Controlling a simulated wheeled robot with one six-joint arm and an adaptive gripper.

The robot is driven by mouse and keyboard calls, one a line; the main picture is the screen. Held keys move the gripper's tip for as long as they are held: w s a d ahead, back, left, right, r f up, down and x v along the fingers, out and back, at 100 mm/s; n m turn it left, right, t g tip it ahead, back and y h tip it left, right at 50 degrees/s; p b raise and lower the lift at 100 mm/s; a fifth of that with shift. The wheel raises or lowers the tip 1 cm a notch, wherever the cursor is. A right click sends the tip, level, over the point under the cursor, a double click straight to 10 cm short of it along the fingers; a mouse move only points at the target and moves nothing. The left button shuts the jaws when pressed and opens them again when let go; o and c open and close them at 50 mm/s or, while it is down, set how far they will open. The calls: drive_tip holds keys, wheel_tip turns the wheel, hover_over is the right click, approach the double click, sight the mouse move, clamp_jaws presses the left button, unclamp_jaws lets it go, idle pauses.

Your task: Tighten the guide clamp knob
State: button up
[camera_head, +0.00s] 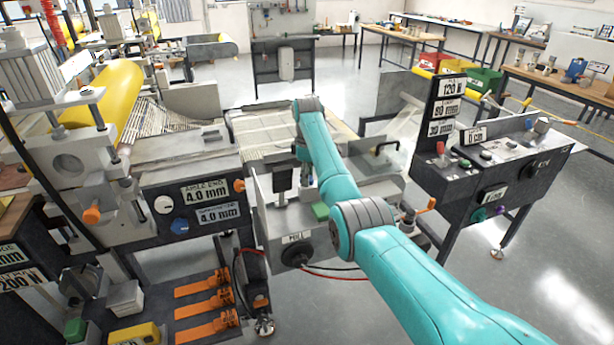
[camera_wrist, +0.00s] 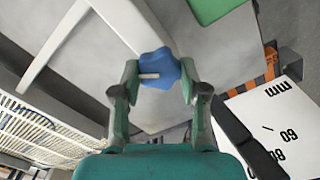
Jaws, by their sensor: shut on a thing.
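A blue lobed knob (camera_wrist: 158,64) with a pale mark on its face shows in the middle of the wrist view. My gripper (camera_wrist: 160,78) has one green finger on each side of it and is shut on it. The knob sits by a pale grey bar or plate, and its underside is hidden. In the camera_head view my teal arm reaches over the middle machine section, and the gripper and this knob cannot be made out there.
A white scale plate (camera_wrist: 272,120) marked in mm lies right of the gripper. A slatted white bed (camera_wrist: 40,135) is at lower left. In the camera_head view, a control console (camera_head: 490,165) stands right of my arm. A panel with 4.0 mm labels (camera_head: 205,205) stands left. Open floor lies at right.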

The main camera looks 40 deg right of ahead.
drive_tip(key=m, duration=0.5)
drive_tip(key=shift+m, duration=0.3)
drive_tip(key=m, duration=0.5)
drive_tip(key=shift+m, duration=0.4)
drive_tip(key=o, duration=1.1)
drive_tip(key=shift+o, duration=0.2)
wheel_tip(320, 180, up, 12)
